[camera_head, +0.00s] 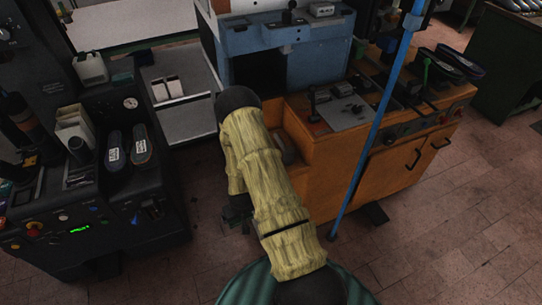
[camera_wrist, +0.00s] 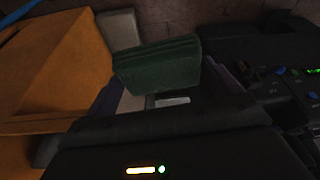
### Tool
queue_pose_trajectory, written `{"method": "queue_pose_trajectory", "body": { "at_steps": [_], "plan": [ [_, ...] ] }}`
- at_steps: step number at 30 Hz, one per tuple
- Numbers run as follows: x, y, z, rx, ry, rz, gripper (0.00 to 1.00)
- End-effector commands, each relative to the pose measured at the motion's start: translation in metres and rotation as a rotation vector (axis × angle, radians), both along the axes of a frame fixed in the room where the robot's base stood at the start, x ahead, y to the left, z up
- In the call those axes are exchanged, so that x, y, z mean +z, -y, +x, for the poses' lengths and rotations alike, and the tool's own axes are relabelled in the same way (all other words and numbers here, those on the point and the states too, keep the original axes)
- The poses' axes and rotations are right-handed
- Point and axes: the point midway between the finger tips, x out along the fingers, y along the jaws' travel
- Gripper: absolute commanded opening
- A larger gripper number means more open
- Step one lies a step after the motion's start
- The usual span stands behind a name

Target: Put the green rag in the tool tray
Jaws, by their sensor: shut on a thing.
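In the wrist view the green rag (camera_wrist: 157,66) is a folded dark green block held at the fingers of my gripper (camera_wrist: 165,85). My gripper is shut on it; the fingers are dark and partly hidden. In the head view my arm covers most of my gripper, and I cannot make out the rag there. A flat grey tray (camera_head: 350,119) with small dark tools lies on top of the orange bench, to the right of my arm. It looks like the tool tray, but I cannot be certain. My gripper is below and left of it in the picture, in front of the bench.
The orange bench (camera_head: 385,180) has drawers and doors with handles. A blue pole (camera_head: 375,125) stands in front of it. A blue machine (camera_head: 262,37) is behind. A dark control console (camera_head: 100,215) with shoes stands at left. Tiled floor (camera_head: 450,225) is clear at right.

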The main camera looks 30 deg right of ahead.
Motion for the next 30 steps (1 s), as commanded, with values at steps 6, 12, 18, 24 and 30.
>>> {"method": "queue_pose_trajectory", "body": {
  "at_steps": [6, 12, 18, 24, 30],
  "plan": [
    [0.064, 0.081, 0.01, -0.059, 0.008, -0.005, 0.65],
    [0.115, 0.148, -0.008, -0.095, 0.005, -0.003, 0.65],
    [0.146, 0.186, -0.029, -0.117, 0.002, -0.002, 0.65],
    [0.154, 0.194, -0.035, -0.118, -0.001, 0.0, 0.65],
    [0.153, 0.194, -0.035, -0.117, -0.001, 0.0, 0.65]
  ]
}}
